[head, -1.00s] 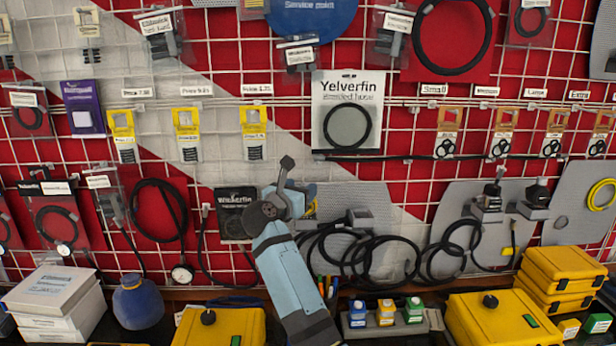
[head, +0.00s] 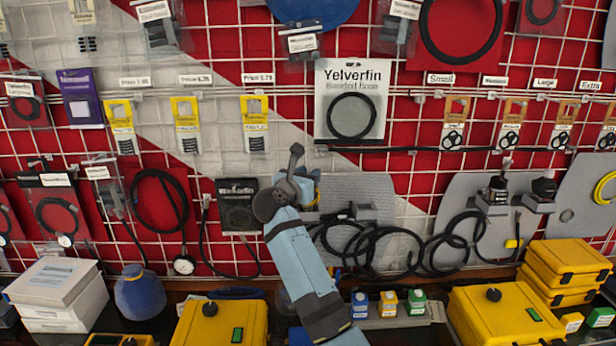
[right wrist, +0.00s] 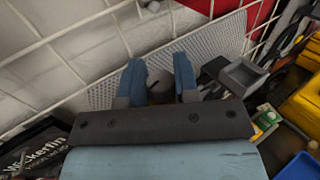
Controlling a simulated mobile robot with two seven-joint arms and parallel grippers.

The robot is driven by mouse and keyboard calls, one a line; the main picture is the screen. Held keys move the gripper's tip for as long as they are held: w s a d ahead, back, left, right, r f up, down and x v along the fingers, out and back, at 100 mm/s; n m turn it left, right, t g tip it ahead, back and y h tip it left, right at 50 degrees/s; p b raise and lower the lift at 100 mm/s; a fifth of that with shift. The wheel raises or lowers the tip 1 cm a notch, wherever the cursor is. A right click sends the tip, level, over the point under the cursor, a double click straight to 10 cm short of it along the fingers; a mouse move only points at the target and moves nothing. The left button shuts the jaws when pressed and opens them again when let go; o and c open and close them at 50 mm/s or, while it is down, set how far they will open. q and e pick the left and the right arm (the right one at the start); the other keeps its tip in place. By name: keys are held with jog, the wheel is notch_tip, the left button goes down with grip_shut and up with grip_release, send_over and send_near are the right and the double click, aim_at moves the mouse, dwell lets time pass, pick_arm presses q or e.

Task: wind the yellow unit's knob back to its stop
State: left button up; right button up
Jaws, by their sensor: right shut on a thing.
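My right gripper (head: 306,187) is up at a grey perforated plate (head: 345,188) on the wall grid, and its wrist covers most of what sits there. A bit of yellow (head: 316,180) shows just beside the fingers; it may belong to the yellow unit, which is otherwise hidden. In the right wrist view, the two blue fingers (right wrist: 160,82) stand in front of the plate. They are shut on a dull grey, rounded piece (right wrist: 158,84), which looks like the knob. My left gripper is not in view.
Two black-topped units (head: 495,192) are on another plate. Yellow cases with black knobs (head: 220,325) and small blue, yellow and green blocks (head: 388,304) stand on the bench below.

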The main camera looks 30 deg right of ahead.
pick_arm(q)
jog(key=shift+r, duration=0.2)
pick_arm(e)
jog(key=shift+t, duration=0.3)
